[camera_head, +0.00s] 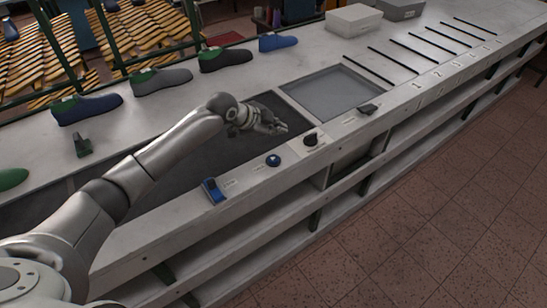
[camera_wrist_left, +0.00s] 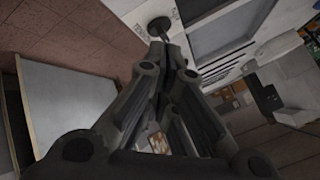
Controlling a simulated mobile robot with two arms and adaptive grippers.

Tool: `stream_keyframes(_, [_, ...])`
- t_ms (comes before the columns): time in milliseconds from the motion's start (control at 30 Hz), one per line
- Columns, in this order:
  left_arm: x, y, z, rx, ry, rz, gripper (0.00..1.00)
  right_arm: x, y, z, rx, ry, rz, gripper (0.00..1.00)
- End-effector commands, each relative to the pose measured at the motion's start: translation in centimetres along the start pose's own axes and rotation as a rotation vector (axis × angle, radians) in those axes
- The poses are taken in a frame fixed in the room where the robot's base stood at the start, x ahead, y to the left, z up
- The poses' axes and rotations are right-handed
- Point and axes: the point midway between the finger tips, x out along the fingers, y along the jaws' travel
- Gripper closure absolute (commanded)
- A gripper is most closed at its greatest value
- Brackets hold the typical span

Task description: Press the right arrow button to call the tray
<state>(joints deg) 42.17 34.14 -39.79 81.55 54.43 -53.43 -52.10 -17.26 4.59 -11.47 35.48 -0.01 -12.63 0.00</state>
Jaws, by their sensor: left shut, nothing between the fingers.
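My left gripper (camera_head: 272,126) is shut and empty. It reaches over the dark recessed section (camera_head: 215,150) of the counter, behind the front control strip. On that strip are a blue block-like control (camera_head: 213,191), a round blue button (camera_head: 273,160), a black knob (camera_head: 311,140) and a small dark control (camera_head: 368,108). Arrow markings are too small to read, so I cannot tell which is the right arrow button. A grey tray (camera_head: 335,92) sits in the counter right of the gripper. In the left wrist view, the shut fingers (camera_wrist_left: 168,50) point toward a black knob-like control (camera_wrist_left: 159,26). My right gripper is out of view.
Several shoe lasts, including a grey one (camera_head: 161,80), stand along the counter's back. Pale boxes (camera_head: 353,20) stand at the far back. Black divider bars (camera_head: 392,60) mark numbered lanes at right. Open shelves run below the front edge; tiled floor (camera_head: 420,220) is clear.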

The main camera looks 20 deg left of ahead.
Motion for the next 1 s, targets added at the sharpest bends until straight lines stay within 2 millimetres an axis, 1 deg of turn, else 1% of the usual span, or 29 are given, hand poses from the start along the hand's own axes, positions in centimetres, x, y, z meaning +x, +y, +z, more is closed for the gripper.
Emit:
stream_keyframes(167, [0.1, 0.1, 0.1, -0.001, 0.000, 0.000, 1.00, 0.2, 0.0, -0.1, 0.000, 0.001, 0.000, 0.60])
stream_keyframes(267, [0.5, 0.4, 0.3, -0.001, 0.000, 0.000, 1.00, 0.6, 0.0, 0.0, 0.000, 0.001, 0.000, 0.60])
stream_keyframes(467, [1.9, 1.4, 1.3, -0.001, 0.000, 0.001, 1.00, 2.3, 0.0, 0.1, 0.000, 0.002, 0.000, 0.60])
stream_keyframes(767, [4.8, 3.6, 3.5, -0.001, 0.000, 0.001, 1.00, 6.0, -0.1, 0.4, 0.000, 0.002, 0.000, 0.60])
stream_keyframes(900, [5.8, 4.3, 4.1, -0.002, 0.000, 0.001, 1.00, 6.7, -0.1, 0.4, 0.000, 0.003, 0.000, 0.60])
stream_keyframes(1000, [6.1, 4.5, 4.4, -0.002, 0.000, 0.000, 1.00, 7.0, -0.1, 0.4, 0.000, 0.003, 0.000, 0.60])
